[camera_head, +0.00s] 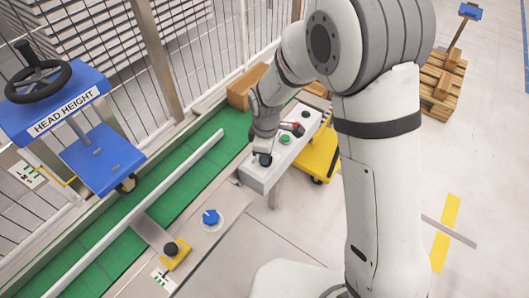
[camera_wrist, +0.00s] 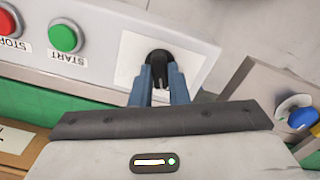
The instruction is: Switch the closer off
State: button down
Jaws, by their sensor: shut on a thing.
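A black rotary knob (camera_wrist: 159,56) sits on a white plate at the end of a light grey control box (camera_wrist: 115,35). My gripper (camera_wrist: 159,78) is shut on this knob, its two blue fingers on either side of it. The knob's marking and exact angle are hard to read behind the fingers. In the head view my gripper (camera_head: 264,152) reaches down to the near left end of the control box (camera_head: 256,181). No label naming the closer is readable.
A green START button (camera_wrist: 65,36) and a red STOP button (camera_wrist: 9,20) share the box. A blue knob (camera_head: 211,217) and a black knob (camera_head: 171,248) stand nearby. A blue HEAD HEIGHT stand (camera_head: 100,160) with a handwheel is at left. A yellow cart (camera_head: 320,155) is behind the box.

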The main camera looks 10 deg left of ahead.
jog(key=shift+w+r, duration=0.1)
jog(key=shift+w, duration=0.05)
jog(key=c, duration=1.4)
grip_release()
notch_tip(320, 180, up, 8)
jog(key=shift+f+p, duration=0.1)
jog(key=shift+p, duration=0.3)
jog(key=shift+d, duration=0.1)
